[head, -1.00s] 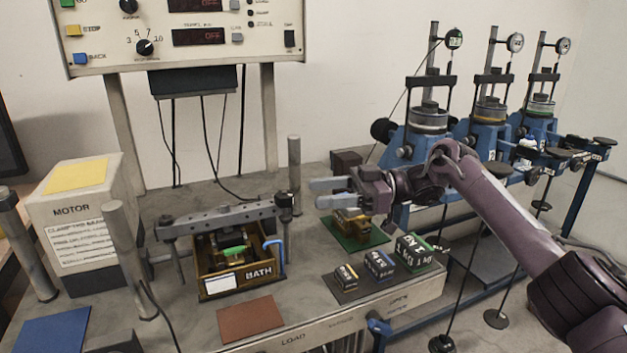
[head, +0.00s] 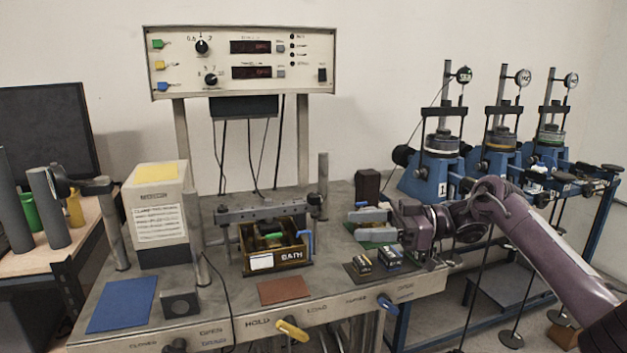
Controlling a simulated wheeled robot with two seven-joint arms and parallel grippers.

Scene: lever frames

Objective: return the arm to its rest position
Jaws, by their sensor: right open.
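My right arm (head: 545,240) comes in from the right edge, in mauve links. My left gripper does not show.
The bath box (head: 293,257) stands left of the gripper. Small labelled blocks (head: 362,262) sit just below it in the picture. Blue test stands (head: 428,180) rise behind the arm. A brown pad (head: 284,290) and blue pad (head: 122,304) lie bare at the front.

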